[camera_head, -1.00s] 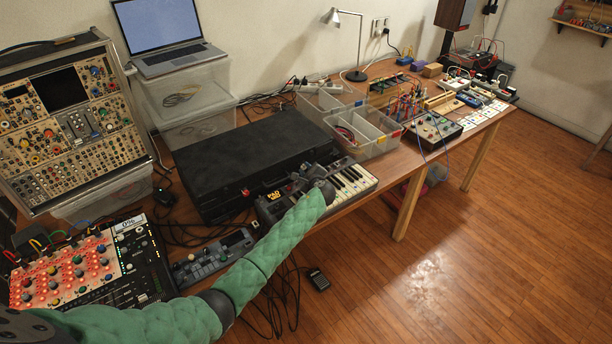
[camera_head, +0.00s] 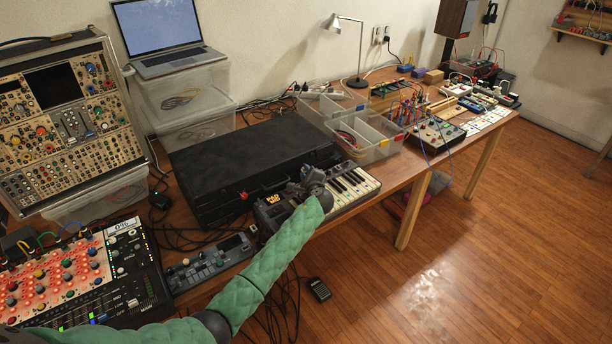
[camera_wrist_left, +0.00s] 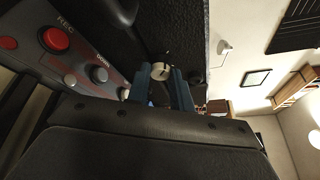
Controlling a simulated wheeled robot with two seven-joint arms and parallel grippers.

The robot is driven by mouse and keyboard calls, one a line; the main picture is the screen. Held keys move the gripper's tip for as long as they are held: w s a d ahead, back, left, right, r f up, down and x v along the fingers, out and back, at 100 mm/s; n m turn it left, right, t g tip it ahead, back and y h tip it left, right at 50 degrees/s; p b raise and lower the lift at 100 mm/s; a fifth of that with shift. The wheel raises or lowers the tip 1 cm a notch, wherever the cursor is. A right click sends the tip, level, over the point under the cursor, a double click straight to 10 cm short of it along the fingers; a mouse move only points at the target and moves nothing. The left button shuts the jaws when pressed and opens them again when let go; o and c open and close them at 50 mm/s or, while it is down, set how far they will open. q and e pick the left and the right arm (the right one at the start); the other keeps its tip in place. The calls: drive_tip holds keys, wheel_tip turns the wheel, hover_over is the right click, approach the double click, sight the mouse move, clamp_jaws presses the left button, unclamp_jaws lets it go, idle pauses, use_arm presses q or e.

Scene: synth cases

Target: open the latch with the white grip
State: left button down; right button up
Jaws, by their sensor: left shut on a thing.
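The black case (camera_head: 250,160) lies shut on the desk. A red-gripped latch (camera_head: 245,195) shows on its front side. In the left wrist view, a small white grip (camera_wrist_left: 160,71) sits against the dark textured case wall (camera_wrist_left: 183,30). My left gripper (camera_wrist_left: 160,85) has its blue fingers on either side of the white grip and is shut on it. In the head view, my left gripper (camera_head: 308,178) is at the right part of the case's front and hides the white grip there. My right gripper is not in view.
A small keyboard (camera_head: 350,187) sits right beside my left gripper, with a grey-red unit (camera_head: 275,205) left of it. A small mixer (camera_head: 210,260) lies in front. Clear divided bins (camera_head: 375,145) stand right of the case. The floor at right is clear.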

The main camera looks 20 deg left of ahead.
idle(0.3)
use_arm(q)
drive_tip(key=c, duration=1.2)
unclamp_jaws()
drive_tip(key=shift+c, duration=0.2)
drive_tip(key=shift+s+d+f, duration=0.1)
drive_tip(key=shift+s+d, duration=0.2)
drive_tip(key=shift+s, duration=0.15)
drive_tip(key=b+v, duration=0.2)
drive_tip(key=v, duration=0.4)
drive_tip(key=shift+s+d+r, duration=0.2)
drive_tip(key=shift+s+r, duration=0.05)
drive_tip(key=shift+s, duration=0.05)
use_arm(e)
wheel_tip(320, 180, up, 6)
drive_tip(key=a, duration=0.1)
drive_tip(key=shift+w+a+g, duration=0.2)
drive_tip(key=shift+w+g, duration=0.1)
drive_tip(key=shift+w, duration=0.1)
use_arm(q)
drive_tip(key=shift+f, duration=0.1)
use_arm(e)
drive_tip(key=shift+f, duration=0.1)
